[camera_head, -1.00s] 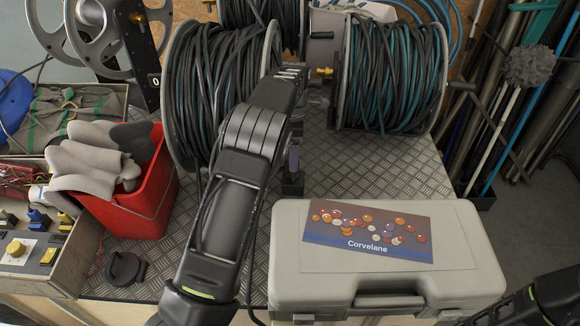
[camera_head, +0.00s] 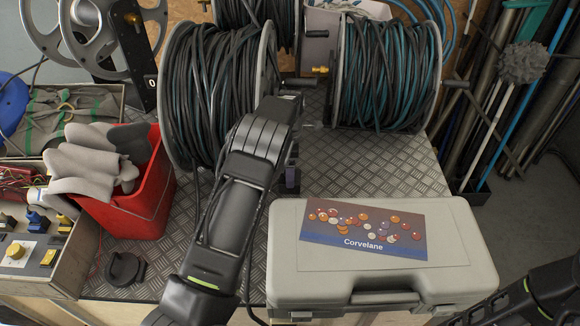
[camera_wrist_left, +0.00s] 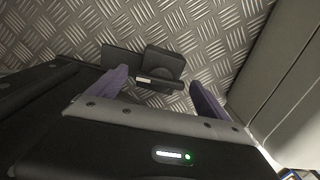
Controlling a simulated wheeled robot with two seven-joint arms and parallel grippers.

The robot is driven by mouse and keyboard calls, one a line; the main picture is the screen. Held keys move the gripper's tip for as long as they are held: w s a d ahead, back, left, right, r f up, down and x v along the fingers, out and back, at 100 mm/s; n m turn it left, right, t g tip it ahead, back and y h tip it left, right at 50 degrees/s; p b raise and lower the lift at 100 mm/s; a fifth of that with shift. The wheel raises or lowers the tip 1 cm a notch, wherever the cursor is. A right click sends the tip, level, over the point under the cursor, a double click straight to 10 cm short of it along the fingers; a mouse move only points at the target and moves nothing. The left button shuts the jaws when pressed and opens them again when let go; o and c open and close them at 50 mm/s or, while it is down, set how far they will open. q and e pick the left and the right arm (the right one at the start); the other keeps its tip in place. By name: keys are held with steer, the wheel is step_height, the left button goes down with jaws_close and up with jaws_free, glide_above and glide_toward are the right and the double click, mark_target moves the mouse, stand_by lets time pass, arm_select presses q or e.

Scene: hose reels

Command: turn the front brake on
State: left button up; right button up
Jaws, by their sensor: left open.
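The front hose reel (camera_head: 205,100), wound with dark hose, stands left of centre on a ribbed metal bench top (camera_head: 345,165). My left gripper (camera_head: 291,178) points down at the bench right of this reel, mostly hidden by my wrist. In the left wrist view its two purple fingers (camera_wrist_left: 160,92) are apart. A small black block with a rounded part (camera_wrist_left: 165,62) lies on the bench just beyond and between the fingertips, with a flat black piece beside it. It may be the front brake; its setting cannot be told. I see no contact. My right gripper is out of view.
A grey case (camera_head: 460,245) labelled Corvelane stands close to the right of my left gripper. A red bin (camera_head: 150,200) with grey gloves stands left. A second reel (camera_head: 390,75) with teal and black hose stands behind right. Bare bench lies between.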

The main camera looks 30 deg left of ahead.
arm_select(q)
steer(key=c, duration=1.4)
steer(key=shift+o, duration=0.2)
steer(key=shift+f+m+b, duration=0.15)
steer(key=shift+m+b, duration=1.45)
steer(key=shift+m, duration=0.3)
steer(key=m+b, duration=0.2)
steer(key=m, duration=0.2)
steer(key=m+b, duration=0.1)
steer(key=m, duration=0.4)
steer(key=m+b, duration=0.1)
steer(key=m, duration=0.4)
steer(key=shift+r, duration=0.2)
steer(key=o, duration=1.4)
steer(key=shift+c, duration=0.2)
